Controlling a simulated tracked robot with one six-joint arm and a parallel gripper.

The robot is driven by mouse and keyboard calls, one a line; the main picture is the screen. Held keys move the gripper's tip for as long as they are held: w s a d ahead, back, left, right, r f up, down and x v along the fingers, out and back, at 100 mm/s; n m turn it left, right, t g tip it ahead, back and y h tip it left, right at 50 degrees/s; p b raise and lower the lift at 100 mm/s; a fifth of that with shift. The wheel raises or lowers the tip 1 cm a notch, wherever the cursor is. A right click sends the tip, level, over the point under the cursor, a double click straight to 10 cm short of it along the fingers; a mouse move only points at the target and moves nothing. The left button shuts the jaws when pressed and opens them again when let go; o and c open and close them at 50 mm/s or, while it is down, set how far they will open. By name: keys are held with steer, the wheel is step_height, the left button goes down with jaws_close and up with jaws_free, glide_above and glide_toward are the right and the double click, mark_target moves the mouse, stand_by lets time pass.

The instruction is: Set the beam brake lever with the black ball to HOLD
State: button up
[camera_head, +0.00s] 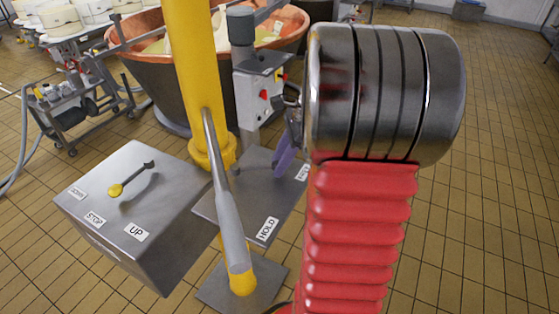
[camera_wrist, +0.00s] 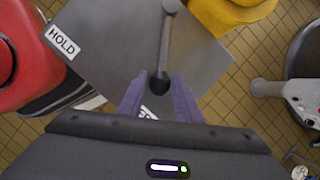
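The beam brake lever (camera_wrist: 166,42) is a thin grey arm over a steel plate. Its black ball (camera_wrist: 160,84) is on the end nearer me, by a label mostly hidden under my gripper. The HOLD label (camera_wrist: 62,43) is at the plate's upper left in the wrist view and at its front in the head view (camera_head: 267,229). My gripper (camera_wrist: 159,78) has purple fingers apart, one on each side of the ball, with only narrow gaps; contact is unclear. In the head view my gripper (camera_head: 285,155) is over the plate's right side, and the ball is hidden.
A steel box (camera_head: 130,215) at left has a yellow-ball lever (camera_head: 130,180) and DOWN, STOP, UP labels. A yellow column (camera_head: 195,80) and a long grey lever with a yellow end (camera_head: 228,210) stand beside the plate. A copper vat (camera_head: 155,75) is behind. Open tiled floor is at right.

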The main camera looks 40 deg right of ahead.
jaws_close()
